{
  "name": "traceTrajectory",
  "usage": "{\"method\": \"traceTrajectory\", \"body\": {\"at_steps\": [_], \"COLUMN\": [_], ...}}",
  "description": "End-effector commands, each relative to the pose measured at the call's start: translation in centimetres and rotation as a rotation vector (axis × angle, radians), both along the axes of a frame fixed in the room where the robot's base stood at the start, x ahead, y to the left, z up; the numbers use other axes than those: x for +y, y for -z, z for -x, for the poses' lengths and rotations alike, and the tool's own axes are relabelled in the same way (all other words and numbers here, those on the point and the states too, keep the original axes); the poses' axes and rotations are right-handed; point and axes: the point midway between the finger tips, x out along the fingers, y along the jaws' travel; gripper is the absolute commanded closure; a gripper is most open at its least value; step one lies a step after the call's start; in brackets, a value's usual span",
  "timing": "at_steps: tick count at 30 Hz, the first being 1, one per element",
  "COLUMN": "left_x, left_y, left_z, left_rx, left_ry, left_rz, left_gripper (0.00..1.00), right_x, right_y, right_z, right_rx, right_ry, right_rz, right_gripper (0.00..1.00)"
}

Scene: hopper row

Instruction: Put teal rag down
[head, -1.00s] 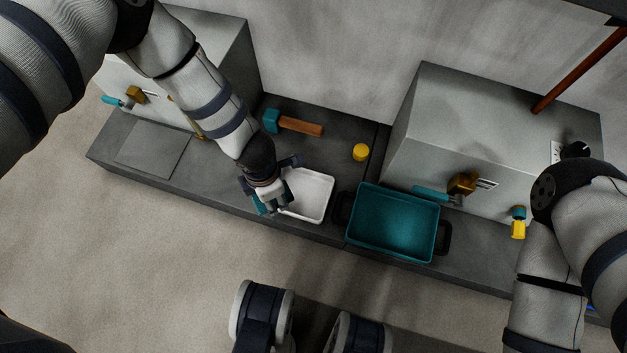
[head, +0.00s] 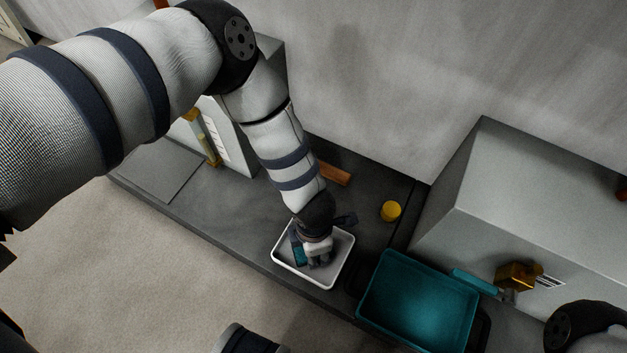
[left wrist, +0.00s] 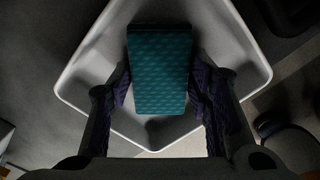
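The teal rag (head: 298,250) is a small patterned block shape. It also shows in the left wrist view (left wrist: 160,70), between the two finger pads, which lie against its sides. My left gripper (head: 318,252) is shut on it, pointing down into the white tray (head: 283,262). The tray's pale rim surrounds the rag and fingers in the left wrist view (left wrist: 85,65). Whether the rag touches the tray floor I cannot tell. The gripper hides part of the rag in the head view. My right gripper is out of view.
A teal bin (head: 418,300) with dark handles stands right of the tray. A yellow cylinder (head: 390,211) and a wooden handle (head: 335,174) lie behind. Grey hopper boxes (head: 540,190) stand along the wall. A flat grey plate (head: 160,170) lies at the left of the bench.

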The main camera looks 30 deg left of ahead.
Motion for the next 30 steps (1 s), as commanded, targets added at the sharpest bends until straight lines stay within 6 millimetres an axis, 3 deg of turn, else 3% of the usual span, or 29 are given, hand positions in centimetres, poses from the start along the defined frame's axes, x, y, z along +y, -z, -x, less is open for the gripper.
{"method": "traceTrajectory", "body": {"at_steps": [3,11,14,21,25,30], "left_x": [0.0,0.0,0.0,0.0,0.0,0.0], "left_y": [0.0,-0.1,-1.4,-6.8,-7.9,-7.9], "left_z": [0.0,0.0,-0.1,-0.1,0.0,0.1], "left_rx": [0.000,0.000,-0.003,-0.004,-0.001,0.001], "left_ry": [0.000,0.000,0.000,-0.001,0.000,0.000], "left_rz": [0.000,0.000,0.000,0.000,0.000,0.000], "left_gripper": [0.35,0.35,0.35,0.35,0.35,0.35], "right_x": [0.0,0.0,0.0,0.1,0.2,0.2], "right_y": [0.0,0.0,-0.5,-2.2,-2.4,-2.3], "right_z": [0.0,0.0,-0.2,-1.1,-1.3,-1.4], "right_rx": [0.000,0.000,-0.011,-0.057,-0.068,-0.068], "right_ry": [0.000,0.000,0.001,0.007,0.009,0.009], "right_rz": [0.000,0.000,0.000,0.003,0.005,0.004], "right_gripper": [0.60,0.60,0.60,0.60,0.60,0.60]}}
